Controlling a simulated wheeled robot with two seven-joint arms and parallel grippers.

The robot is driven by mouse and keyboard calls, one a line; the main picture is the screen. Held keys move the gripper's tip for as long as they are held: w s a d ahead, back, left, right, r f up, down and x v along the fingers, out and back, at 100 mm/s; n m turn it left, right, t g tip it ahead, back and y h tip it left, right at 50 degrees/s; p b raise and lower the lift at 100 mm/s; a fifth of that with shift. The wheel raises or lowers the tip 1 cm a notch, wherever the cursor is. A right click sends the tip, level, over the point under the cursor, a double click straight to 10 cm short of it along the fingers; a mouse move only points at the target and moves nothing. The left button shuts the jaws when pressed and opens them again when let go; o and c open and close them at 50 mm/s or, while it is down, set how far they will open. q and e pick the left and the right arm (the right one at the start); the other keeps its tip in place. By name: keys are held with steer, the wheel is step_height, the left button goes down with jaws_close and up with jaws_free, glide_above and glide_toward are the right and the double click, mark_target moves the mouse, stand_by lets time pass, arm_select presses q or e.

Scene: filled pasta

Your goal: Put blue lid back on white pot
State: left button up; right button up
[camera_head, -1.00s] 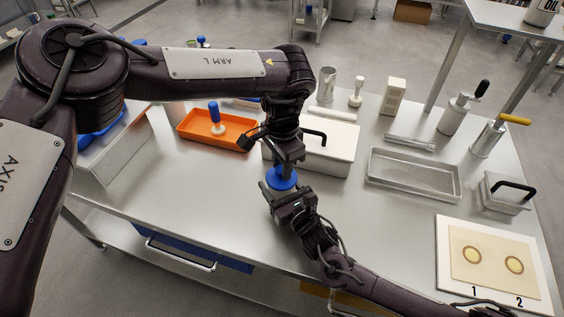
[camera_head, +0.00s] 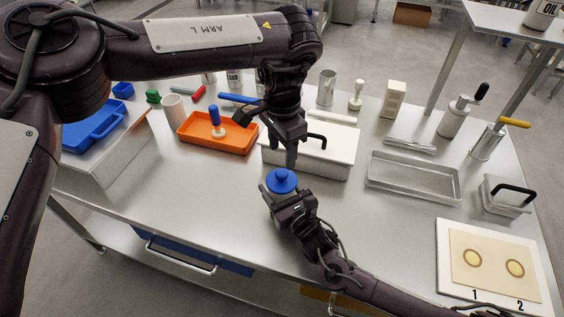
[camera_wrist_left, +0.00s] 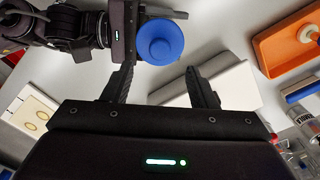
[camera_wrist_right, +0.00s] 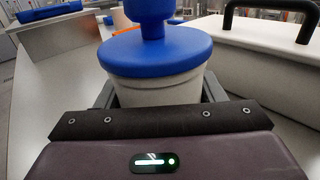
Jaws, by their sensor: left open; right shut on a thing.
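The blue lid (camera_head: 281,180) with its knob lies on top of the white pot (camera_wrist_right: 160,90). In the right wrist view the lid (camera_wrist_right: 155,52) covers the pot's top and looks about level. The pot is mostly hidden in the head view. My right gripper (camera_head: 287,200) is shut on the pot, with a finger on each side of its wall. My left gripper (camera_head: 268,148) is open and empty, above and apart from the lid. In the left wrist view the lid (camera_wrist_left: 160,42) shows beyond the open fingers.
A white box with a black handle (camera_head: 335,155) stands just behind the pot. An orange tray (camera_head: 190,135) holds a blue-handled stamp (camera_head: 214,117). A metal tray (camera_head: 415,178) is at right, with a board (camera_head: 447,230) in front. The table's left front is clear.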

arm_select(q)
step_height(320, 180, up, 5)
steer(key=shift+r, duration=0.1)
stand_by(0.3)
arm_select(e)
steer(key=o, duration=1.5)
steer(key=shift+s, duration=0.1)
arm_select(q)
steer(key=shift+f+b, duration=0.4)
steer(key=shift+f, duration=0.05)
arm_select(e)
steer(key=v, duration=0.7)
steer(key=shift+s+d, duration=0.2)
steer(key=shift+s, duration=0.05)
steer(key=shift+f, duration=0.1)
